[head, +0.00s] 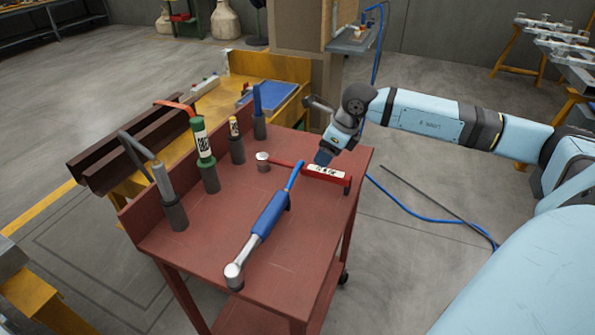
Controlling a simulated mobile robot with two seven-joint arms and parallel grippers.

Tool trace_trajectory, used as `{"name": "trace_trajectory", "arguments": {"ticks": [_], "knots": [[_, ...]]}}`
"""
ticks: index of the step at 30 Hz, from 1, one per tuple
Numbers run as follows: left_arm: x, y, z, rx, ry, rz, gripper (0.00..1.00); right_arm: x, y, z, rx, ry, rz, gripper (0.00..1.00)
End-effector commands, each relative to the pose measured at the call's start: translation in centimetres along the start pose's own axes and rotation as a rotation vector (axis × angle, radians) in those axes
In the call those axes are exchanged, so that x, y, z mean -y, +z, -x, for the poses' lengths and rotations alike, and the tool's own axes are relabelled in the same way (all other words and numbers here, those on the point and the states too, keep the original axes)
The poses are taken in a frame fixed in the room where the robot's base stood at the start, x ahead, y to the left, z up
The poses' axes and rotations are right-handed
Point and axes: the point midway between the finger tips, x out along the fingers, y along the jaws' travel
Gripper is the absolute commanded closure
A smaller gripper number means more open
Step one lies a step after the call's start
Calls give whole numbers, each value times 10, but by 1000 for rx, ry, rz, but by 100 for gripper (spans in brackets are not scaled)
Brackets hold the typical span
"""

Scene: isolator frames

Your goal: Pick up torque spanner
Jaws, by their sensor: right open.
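A long red tool (294,167) with a white label and a silver round head lies on the red cart top (215,245), near its back right. A blue-handled tool (267,217) with a silver ratchet-like head lies diagonally across the front of the cart top. I cannot tell for certain which is the torque spanner. My right gripper (323,157) is open, pointing down just above and behind the red tool's labelled part. Its fingertips are small and I cannot tell whether they touch the tool. My left gripper is out of view.
Upright tools stand in dark holders along the cart's left side: a grey one (164,182), a green one (202,143), and others behind. A yellow bench (275,70) with a blue tray (272,95) stands behind. A blue hose (430,212) lies on the floor at right.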

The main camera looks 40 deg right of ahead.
Motion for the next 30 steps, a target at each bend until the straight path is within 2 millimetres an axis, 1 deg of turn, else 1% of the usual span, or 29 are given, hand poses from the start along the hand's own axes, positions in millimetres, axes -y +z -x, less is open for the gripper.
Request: {"name": "trace_trajectory", "arguments": {"ticks": [1,3,8,11,15,18,21,26,29,30], "knots": [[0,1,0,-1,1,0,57,0,0,-8,1,1,0,43],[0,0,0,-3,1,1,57,-1,0,-14,1,1,0,43],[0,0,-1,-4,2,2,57,-1,0,-21,0,1,0,43],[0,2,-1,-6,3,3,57,-4,0,-31,1,2,0,43],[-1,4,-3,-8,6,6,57,-10,-1,-53,1,4,1,43],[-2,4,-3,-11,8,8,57,-9,-1,-66,1,2,-1,43],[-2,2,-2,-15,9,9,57,-8,0,-70,1,1,0,43],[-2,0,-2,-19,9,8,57,-8,0,-70,1,1,1,43],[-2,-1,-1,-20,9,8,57,-8,0,-70,1,1,1,63],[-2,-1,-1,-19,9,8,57,-8,0,-70,1,1,1,72]]}}
